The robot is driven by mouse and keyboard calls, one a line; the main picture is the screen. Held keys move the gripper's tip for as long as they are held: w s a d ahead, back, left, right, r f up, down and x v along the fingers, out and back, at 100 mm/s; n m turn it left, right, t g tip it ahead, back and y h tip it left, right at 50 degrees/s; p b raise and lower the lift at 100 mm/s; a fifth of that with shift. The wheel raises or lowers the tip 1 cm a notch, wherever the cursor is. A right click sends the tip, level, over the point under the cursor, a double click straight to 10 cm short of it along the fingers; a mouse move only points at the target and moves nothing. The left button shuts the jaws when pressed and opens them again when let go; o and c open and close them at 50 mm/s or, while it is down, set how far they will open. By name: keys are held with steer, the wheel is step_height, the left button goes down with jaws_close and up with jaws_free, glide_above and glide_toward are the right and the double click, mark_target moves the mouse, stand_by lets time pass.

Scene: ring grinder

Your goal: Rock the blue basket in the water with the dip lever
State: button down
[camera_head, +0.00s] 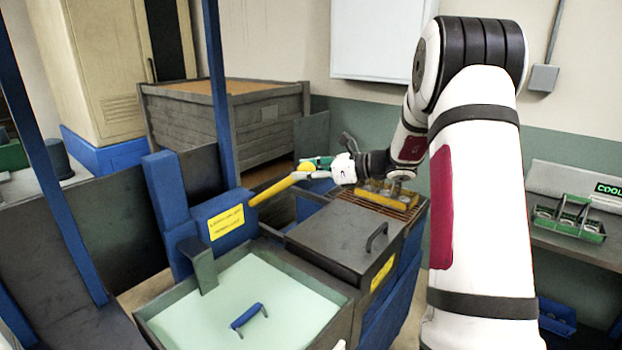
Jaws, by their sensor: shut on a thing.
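The dip lever (273,190) is a yellow bar that slopes up to the right from a blue housing (205,222) with a yellow label. It ends in a yellow knob. My gripper (312,170) is shut on the lever's upper end, and its fingers partly hide that end. The water (200,318) fills an open grey tank at the bottom centre. Of the blue basket, only a blue handle (249,316) shows clearly at the water; its body cannot be made out.
A closed grey lid (335,240) with a dark handle adjoins the tank on the right. Behind it a yellow tray (375,198) holds metal parts on a grate. A green tray (570,220) sits on the right bench by a "COOL" sign. Blue posts stand at left.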

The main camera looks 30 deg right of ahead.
steer(key=shift+w+r, duration=0.2)
steer(key=shift+r, duration=0.15)
steer(key=c, duration=1)
jaws_free()
steer(key=shift+a, duration=0.1)
steer(key=shift+f, duration=0.15)
steer(key=shift+s, duration=0.1)
steer(key=shift+s+d, duration=0.2)
steer(key=shift+d, duration=0.1)
steer(key=v, duration=1.1)
steer(key=shift+s, duration=0.2)
